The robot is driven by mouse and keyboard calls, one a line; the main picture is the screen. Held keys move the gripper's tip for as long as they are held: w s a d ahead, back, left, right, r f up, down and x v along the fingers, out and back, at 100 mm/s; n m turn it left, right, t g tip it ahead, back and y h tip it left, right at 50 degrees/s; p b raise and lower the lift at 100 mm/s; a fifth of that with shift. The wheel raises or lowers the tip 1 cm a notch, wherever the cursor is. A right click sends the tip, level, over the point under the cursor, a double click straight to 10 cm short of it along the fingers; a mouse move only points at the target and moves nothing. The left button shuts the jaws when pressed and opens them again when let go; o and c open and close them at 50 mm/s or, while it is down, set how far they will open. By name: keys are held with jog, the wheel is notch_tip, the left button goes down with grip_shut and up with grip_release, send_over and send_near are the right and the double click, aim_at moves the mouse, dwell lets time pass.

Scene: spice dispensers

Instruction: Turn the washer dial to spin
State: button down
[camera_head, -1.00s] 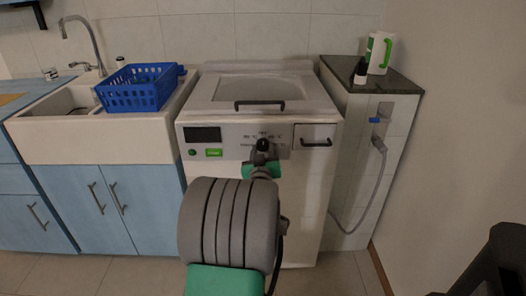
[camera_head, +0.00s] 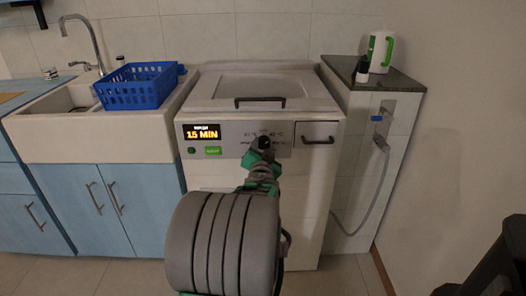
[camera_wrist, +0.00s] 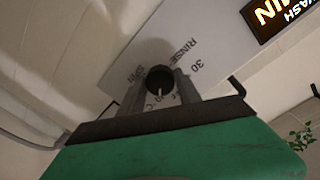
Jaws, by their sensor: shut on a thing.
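The washer (camera_head: 235,92) is a white top-loader with a grey front panel. Its black round dial (camera_head: 263,143) sits near the panel's middle and also shows in the wrist view (camera_wrist: 160,78). My gripper (camera_wrist: 161,88) is shut on the dial, with one grey finger on each side. A pale pointer mark shows on the dial, towards my gripper's body. Around the dial I read "RINSE", "30" and a partly hidden word starting "SP". The display (camera_head: 202,132) is lit and reads "15 MIN"; in the wrist view (camera_wrist: 275,12) it shows "WASH" and "MIN".
A black handle (camera_head: 260,102) is on the lid and a drawer handle (camera_head: 317,140) is right of the dial. A green button (camera_head: 213,150) sits under the display. A blue basket (camera_head: 138,86) stands on the sink at left. A dark-topped counter (camera_head: 385,78) is at right.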

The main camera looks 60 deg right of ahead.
jog(key=m+b, duration=0.1)
jog(key=m, duration=0.9)
jog(key=shift+r+m+t+y, duration=0.2)
jog(key=shift+m+t+y, duration=0.1)
jog(key=shift+t+y, duration=0.1)
jog(key=m+p, duration=0.1)
jog(key=m, duration=0.4)
jog(key=shift+r+p, duration=0.2)
jog(key=shift+p, duration=0.2)
jog(key=shift+m+t+p, duration=0.4)
jog(key=shift+m+p, duration=0.7)
jog(key=shift+m, duration=1)
jog(key=c, duration=0.8)
grip_release()
jog(key=shift+c, duration=0.2)
jog(key=shift+s, duration=0.1)
